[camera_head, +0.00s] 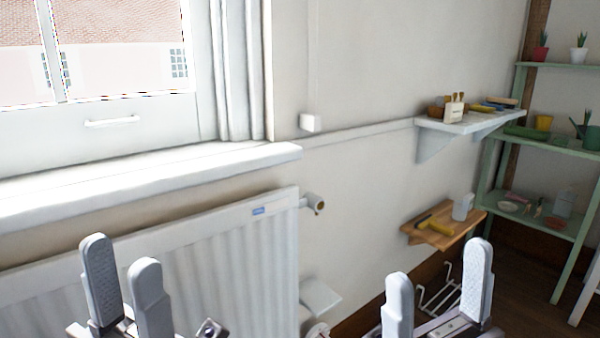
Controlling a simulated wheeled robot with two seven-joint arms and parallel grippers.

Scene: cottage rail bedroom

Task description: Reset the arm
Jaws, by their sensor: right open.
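My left gripper (120,254) shows at the lower left, its two grey fingers pointing up in front of the radiator. A narrow gap shows between them and nothing is held. My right gripper (438,262) shows at the lower right, its fingers wide apart and empty, with the wall and floor behind. Both grippers are cut off by the bottom edge of the view, and most of both arms is out of sight.
A white radiator (240,240) stands under the windowsill (150,178). A white wall shelf (465,124) and a lower wooden shelf (440,236) hold small items. A green rack (545,146) with pots stands at the right. A white wire stand (440,297) is behind my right gripper.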

